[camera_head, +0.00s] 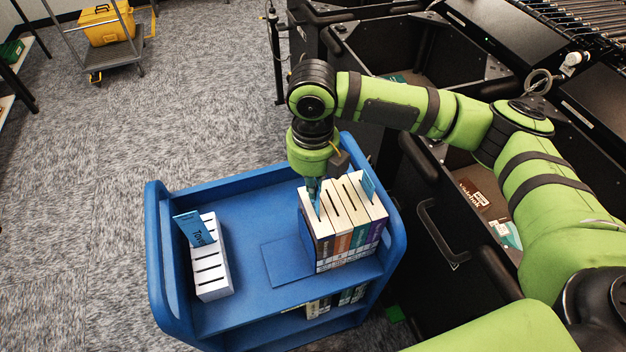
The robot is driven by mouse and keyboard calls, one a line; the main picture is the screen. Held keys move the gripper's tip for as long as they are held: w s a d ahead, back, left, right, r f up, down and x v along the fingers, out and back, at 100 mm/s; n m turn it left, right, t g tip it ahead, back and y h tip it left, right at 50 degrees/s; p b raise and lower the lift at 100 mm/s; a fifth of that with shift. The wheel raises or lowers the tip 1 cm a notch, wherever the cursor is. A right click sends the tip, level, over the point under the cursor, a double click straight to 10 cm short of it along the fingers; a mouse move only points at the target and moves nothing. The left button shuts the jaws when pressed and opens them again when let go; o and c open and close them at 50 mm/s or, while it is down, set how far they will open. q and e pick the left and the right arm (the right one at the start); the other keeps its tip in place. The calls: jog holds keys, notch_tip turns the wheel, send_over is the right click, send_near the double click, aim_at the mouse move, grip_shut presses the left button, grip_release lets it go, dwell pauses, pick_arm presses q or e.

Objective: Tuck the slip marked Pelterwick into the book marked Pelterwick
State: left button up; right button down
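My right gripper (313,178) points down over the leftmost book of a row on the blue cart. It appears shut on a blue slip (316,201), whose lower end is at the slot in the top of that book (315,225). How deep the slip sits, and its lettering, I cannot tell. The books stand upright, side by side, with slotted white tops and coloured spines; the spine names are too small to read. Another blue slip (368,184) stands in the rightmost book. My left gripper is not in view.
A white slotted rack (212,285) on the cart's left holds a blue slip (193,229) with partly readable lettering. The cart (240,200) has raised side walls and a lower shelf with more books. Black bins (410,160) stand close on the right.

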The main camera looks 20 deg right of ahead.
jog(key=shift+f, duration=0.8)
jog(key=c, duration=1.4)
grip_release()
jog(key=shift+o, duration=0.2)
